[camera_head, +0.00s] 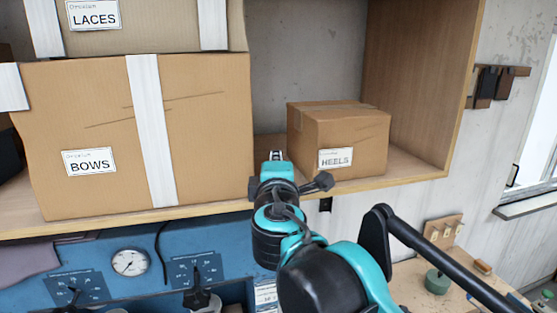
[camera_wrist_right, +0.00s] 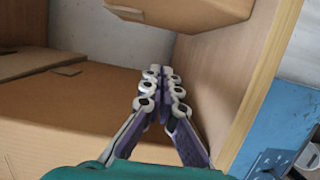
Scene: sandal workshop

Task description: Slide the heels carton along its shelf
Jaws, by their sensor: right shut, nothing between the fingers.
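The heels carton (camera_head: 308,135) is a small brown box with a "HEELS" label. It stands upright on the wooden shelf (camera_head: 415,168), right of centre in the head view. Part of it shows at the top of the right wrist view (camera_wrist_right: 185,12). My right gripper (camera_head: 276,156) is at the shelf's front, in the gap between the heels carton and the large bows carton (camera_head: 205,130). Its fingers (camera_wrist_right: 161,72) are together with nothing between them. The fingertips look just left of the heels carton; I cannot tell any contact. My left gripper is not in view.
The bows carton fills the shelf's left part, with a laces carton (camera_head: 150,38) on top. The shelf's right side wall (camera_head: 415,70) stands beyond free shelf room right of the heels carton. A blue panel with a gauge (camera_head: 130,262) is below the shelf.

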